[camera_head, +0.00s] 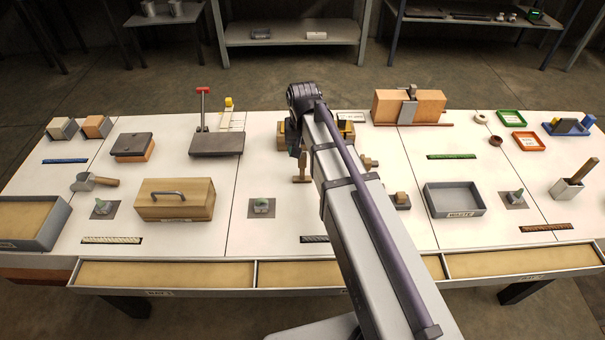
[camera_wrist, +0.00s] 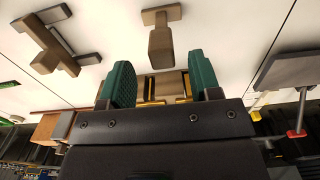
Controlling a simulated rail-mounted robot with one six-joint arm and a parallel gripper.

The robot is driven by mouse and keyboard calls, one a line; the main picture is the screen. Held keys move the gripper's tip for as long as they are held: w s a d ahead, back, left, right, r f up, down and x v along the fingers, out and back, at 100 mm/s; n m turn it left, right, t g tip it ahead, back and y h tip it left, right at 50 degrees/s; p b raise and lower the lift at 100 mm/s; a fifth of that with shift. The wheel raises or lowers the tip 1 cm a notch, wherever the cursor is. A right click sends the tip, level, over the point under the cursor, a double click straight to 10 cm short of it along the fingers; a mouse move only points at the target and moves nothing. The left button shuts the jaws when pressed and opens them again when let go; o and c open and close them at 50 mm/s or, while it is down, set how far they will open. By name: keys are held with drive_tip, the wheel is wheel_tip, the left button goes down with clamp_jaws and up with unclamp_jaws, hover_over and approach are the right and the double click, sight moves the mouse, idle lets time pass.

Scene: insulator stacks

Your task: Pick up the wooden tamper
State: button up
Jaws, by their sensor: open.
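The wooden tamper (camera_head: 301,168) is a brown, T-shaped piece on the white table, just left of my arm in the head view. In the wrist view the tamper (camera_wrist: 160,42) lies just past the fingertips, about midway between them. My gripper (camera_wrist: 160,62) has two green-padded fingers spread apart with nothing between them. It appears apart from the tamper. In the head view the fingers are mostly hidden by my arm.
A wooden and yellow fixture (camera_wrist: 165,85) is seen between the fingers. A brown cross-shaped wooden piece (camera_wrist: 52,45) lies to one side. A grey plate stand with a red-knobbed post (camera_head: 203,90) is left of my arm. A lidded wooden box (camera_head: 175,205) stands front left.

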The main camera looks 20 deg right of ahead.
sight(302, 158)
wheel_tip(302, 158, down, 4)
drive_tip(key=b, duration=0.2)
drive_tip(key=shift+a+f+b, duration=0.1)
drive_tip(key=shift+f+b, duration=0.05)
drive_tip(key=shift+b, duration=0.25)
drive_tip(key=shift+r, duration=0.2)
drive_tip(key=c, duration=1)
